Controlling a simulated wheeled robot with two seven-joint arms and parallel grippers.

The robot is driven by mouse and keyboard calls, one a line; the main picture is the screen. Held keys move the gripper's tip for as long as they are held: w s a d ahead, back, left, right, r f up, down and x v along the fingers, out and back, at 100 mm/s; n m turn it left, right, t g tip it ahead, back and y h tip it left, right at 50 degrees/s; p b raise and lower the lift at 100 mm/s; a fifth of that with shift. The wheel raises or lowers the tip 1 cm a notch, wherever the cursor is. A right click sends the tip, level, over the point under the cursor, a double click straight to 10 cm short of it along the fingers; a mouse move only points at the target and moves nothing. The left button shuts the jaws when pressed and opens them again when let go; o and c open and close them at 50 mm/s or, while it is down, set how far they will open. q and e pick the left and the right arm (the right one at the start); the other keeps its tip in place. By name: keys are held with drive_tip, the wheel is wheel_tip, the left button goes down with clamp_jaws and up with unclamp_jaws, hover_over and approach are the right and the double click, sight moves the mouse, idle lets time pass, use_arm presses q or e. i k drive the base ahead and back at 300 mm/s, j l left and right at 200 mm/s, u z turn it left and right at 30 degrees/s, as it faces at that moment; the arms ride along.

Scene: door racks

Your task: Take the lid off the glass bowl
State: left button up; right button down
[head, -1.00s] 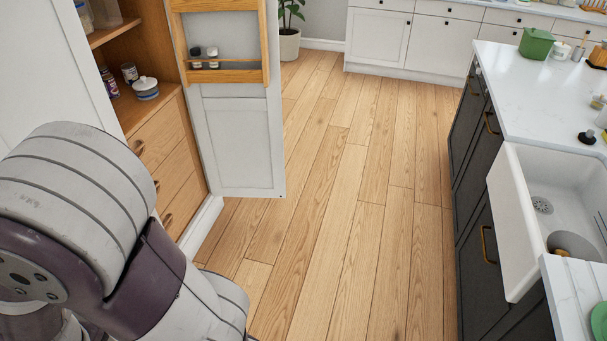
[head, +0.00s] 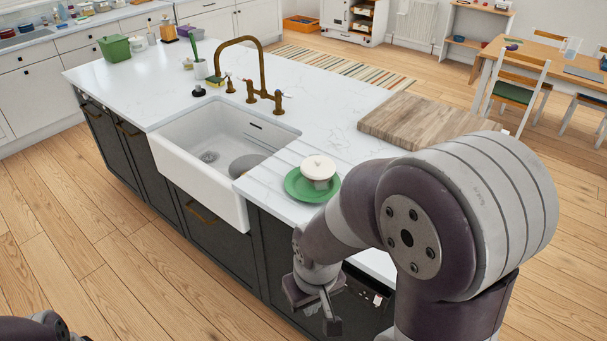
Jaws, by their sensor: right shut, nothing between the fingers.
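A small bowl (head: 318,184) with a cream, knobbed lid (head: 318,167) stands upright on a green plate (head: 296,189) near the front edge of the island counter. The lid sits on the bowl; the bowl's sides look greyish and I can barely make out the glass. My right gripper (head: 329,312) is shut and empty. It hangs below counter height in front of the dark cabinets, lower than the plate and apart from it. Only a bit of my left arm shows at the bottom left; its gripper is out of view.
A white sink (head: 200,135) with a brass faucet (head: 240,65) lies left of the plate. A wooden cutting board (head: 425,122) lies behind it to the right. A green container (head: 115,47) stands at the island's far left end. Bare counter lies between sink and board.

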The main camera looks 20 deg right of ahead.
sight(317, 168)
drive_tip(key=z, duration=1)
drive_tip(key=i+j+z, duration=0.1)
drive_tip(key=i+j, duration=1.45)
